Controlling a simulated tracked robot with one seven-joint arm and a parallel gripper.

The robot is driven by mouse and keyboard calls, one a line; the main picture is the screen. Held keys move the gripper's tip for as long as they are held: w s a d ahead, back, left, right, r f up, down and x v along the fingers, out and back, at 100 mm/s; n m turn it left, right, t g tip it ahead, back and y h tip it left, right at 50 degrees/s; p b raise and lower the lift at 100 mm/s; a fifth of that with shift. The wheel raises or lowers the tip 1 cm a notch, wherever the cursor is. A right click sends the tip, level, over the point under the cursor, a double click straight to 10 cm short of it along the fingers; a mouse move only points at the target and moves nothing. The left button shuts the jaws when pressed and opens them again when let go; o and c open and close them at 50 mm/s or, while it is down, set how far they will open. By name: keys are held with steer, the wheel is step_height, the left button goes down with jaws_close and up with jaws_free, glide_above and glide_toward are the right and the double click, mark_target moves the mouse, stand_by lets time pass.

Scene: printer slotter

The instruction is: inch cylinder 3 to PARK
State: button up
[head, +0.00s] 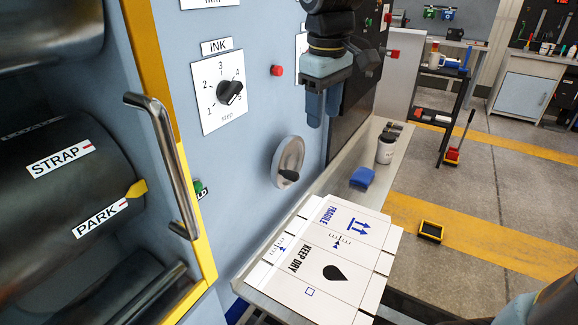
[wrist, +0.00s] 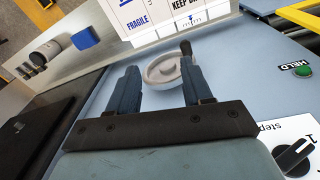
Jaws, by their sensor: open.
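A steel grab bar (head: 165,160) stands out left of the wheel. A green HELD button or lamp (wrist: 302,70), a step dial (head: 230,92) and a red button (head: 277,70) are on the panel. Below, a shelf holds printed cardboard (head: 310,270), a blue block (head: 362,177) and a cup (head: 386,148).

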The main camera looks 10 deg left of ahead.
steer(key=a+n+g, duration=0.1)
steer(key=a+n, duration=0.1)
steer(key=a, duration=0.5)
glide_toward(289, 167)
steer(key=shift+n, duration=0.3)
steer(key=s+f, duration=0.1)
steer(key=f, duration=0.1)
steer(key=s+f, duration=0.3)
steer(key=f, duration=0.2)
steer(key=shift+s+d, duration=0.25)
steer(key=shift+d, duration=0.05)
steer(key=shift+c, duration=0.3)
jaws_close()
